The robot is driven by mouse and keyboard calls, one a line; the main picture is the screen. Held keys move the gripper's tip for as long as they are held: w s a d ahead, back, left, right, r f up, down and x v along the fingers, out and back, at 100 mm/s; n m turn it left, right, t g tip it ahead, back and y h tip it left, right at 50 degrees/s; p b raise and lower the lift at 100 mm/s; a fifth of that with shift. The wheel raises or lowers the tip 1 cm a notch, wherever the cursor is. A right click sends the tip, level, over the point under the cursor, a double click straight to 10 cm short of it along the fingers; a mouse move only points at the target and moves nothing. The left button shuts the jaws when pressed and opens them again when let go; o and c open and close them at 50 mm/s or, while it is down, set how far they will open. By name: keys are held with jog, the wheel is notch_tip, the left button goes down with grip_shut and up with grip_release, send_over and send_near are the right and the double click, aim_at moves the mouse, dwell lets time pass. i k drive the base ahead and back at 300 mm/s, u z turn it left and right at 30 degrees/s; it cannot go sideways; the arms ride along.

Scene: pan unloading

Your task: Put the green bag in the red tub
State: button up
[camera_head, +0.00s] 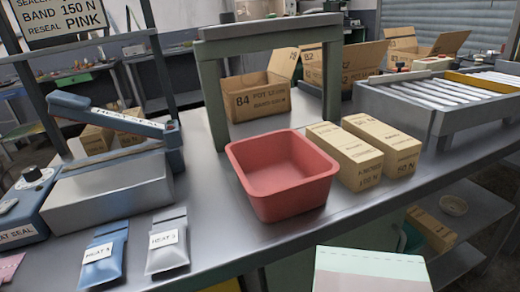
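A pale mint-green, flat bag-like piece (370,262) with a dashed line along its top and a pinkish band lower down shows at the bottom edge, right of centre. It looks close to the camera, in front of the bench edge, and its lower part is cut off. The red tub (290,195) stands upright on the metal bench, up and left of it, and its visible inside is empty. The two are apart in the picture. My gripper is not in view, so I cannot tell what holds the green piece.
A blue bag (104,254) and a grey bag (167,244) lie left of the tub. A heat sealer (115,190) stands behind them. Two tan cartons (363,152) sit close to the tub's right. A green-grey frame (212,100) stands behind the tub. A tray of white tubes (425,110) is farther right.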

aim_at(278, 186)
jog(key=i, duration=0.85)
jog(key=z, duration=0.05)
